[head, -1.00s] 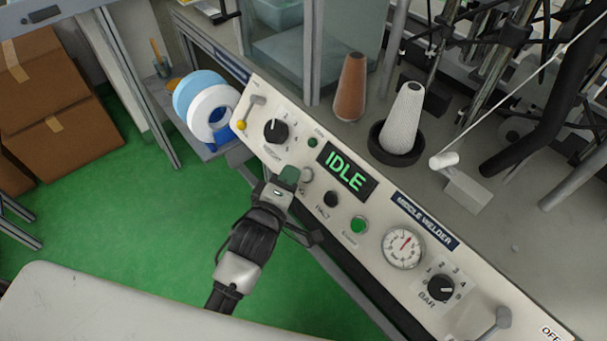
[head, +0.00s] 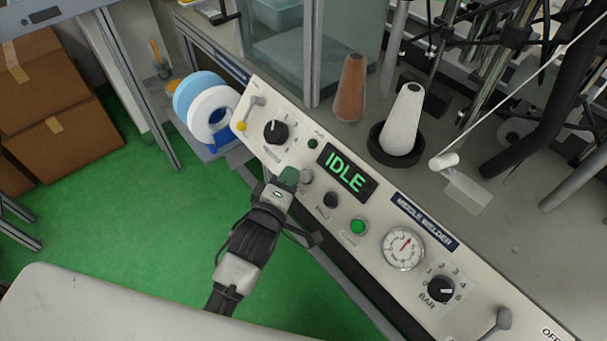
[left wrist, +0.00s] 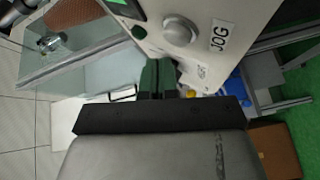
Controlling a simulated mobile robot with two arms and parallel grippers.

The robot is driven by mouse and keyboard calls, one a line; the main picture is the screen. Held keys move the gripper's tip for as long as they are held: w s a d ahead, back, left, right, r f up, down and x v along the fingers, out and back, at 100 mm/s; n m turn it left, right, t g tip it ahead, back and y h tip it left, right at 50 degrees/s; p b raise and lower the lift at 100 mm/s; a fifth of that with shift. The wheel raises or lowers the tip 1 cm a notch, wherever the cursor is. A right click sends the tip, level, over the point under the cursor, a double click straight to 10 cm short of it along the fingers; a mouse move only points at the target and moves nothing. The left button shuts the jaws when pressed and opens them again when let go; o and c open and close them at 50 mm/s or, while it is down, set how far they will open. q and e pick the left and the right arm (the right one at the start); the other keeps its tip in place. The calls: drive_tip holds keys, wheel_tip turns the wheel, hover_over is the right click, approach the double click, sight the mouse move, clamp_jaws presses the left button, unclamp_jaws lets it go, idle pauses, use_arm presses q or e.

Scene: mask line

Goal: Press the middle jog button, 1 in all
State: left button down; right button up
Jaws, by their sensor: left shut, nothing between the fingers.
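The jog button is a round pale grey button (head: 306,177) on the slanted cream panel (head: 466,294) marked MIDDLE WELDER. It also shows in the left wrist view (left wrist: 179,30), with the JOG label (left wrist: 222,37) beside it. My left gripper (head: 288,177) is shut and empty, its green fingertips just left of the button in the head view. In the left wrist view the shut fingertips (left wrist: 159,68) lie below the button in the picture, apart from it. The display (head: 346,172) reads IDLE. My right gripper is not in view.
Thread cones (head: 402,122) stand behind the panel.

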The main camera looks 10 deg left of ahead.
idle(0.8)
use_arm(q)
drive_tip(key=shift+w+d+f, duration=0.2)
drive_tip(key=shift+w+f, duration=0.05)
drive_tip(key=shift+w+d+f, duration=0.2)
drive_tip(key=shift+w+f, duration=0.05)
drive_tip(key=shift+f, duration=0.05)
idle(0.8)
drive_tip(key=shift+r, duration=0.1)
drive_tip(key=shift+s+a+r+p, duration=0.4)
drive_tip(key=shift+s+r+p, duration=0.1)
drive_tip(key=shift+p, duration=0.25)
